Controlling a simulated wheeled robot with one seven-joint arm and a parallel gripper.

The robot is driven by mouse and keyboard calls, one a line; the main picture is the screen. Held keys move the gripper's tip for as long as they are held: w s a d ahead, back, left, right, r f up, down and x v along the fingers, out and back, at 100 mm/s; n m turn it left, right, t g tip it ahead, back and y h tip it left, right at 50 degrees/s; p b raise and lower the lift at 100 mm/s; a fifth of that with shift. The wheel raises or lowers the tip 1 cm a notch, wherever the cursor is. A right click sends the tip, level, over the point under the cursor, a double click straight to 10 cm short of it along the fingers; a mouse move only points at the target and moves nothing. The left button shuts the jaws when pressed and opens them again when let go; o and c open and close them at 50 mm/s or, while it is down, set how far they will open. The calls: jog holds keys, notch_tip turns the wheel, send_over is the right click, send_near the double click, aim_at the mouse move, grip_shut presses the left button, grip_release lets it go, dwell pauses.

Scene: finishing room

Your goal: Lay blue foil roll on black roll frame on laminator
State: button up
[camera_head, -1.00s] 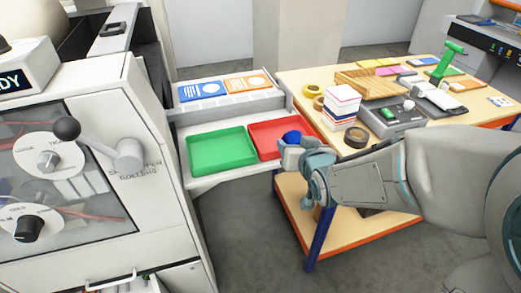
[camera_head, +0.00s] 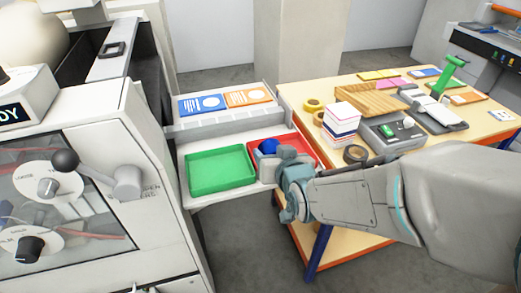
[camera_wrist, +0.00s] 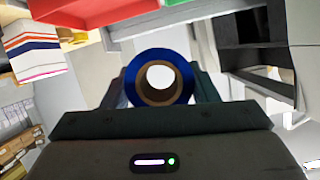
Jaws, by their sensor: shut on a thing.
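The blue foil roll (camera_wrist: 131,80) is held end-on between the fingers of my gripper (camera_wrist: 160,92) in the wrist view, its cardboard core facing the camera. In the head view the blue roll (camera_head: 267,147) shows just beyond my gripper (camera_head: 280,155), in front of the red tray. My gripper is shut on the roll. The laminator (camera_head: 100,175) is the large pale machine at the left, with knobs and a lever. I cannot make out the black roll frame with certainty; dark parts (camera_head: 95,62) show at the laminator's back.
A green tray (camera_head: 190,192) and a red tray (camera_head: 312,160) lie on the laminator's side shelf. A wooden table (camera_head: 335,235) at the right holds paper stacks, tape rolls and a green-handled tool (camera_head: 450,72). Grey floor is clear below.

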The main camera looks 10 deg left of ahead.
jog(key=shift+a+p+x, duration=0.25)
jog(key=shift+p+x, duration=1.1)
jog(key=shift+p, duration=0.3)
jog(key=shift+w+a+f+p, duration=0.35)
jog(key=shift+w+a+f, duration=0.25)
jog(key=shift+f, duration=0.65)
jog(key=shift+w+a+f+p, duration=0.3)
jog(key=shift+w+a+f, duration=0.25)
jog(key=shift+f, duration=0.65)
jog(key=shift+w+a+f+p, duration=0.35)
jog(key=shift+w+a+f, duration=0.2)
jog(key=shift+f, duration=0.7)
jog(key=shift+s+f, duration=0.1)
jog(key=shift+f+b, duration=0.3)
jog(key=shift+b, duration=0.2)
jog(key=o, duration=1)
jog(key=shift+r, duration=0.1)
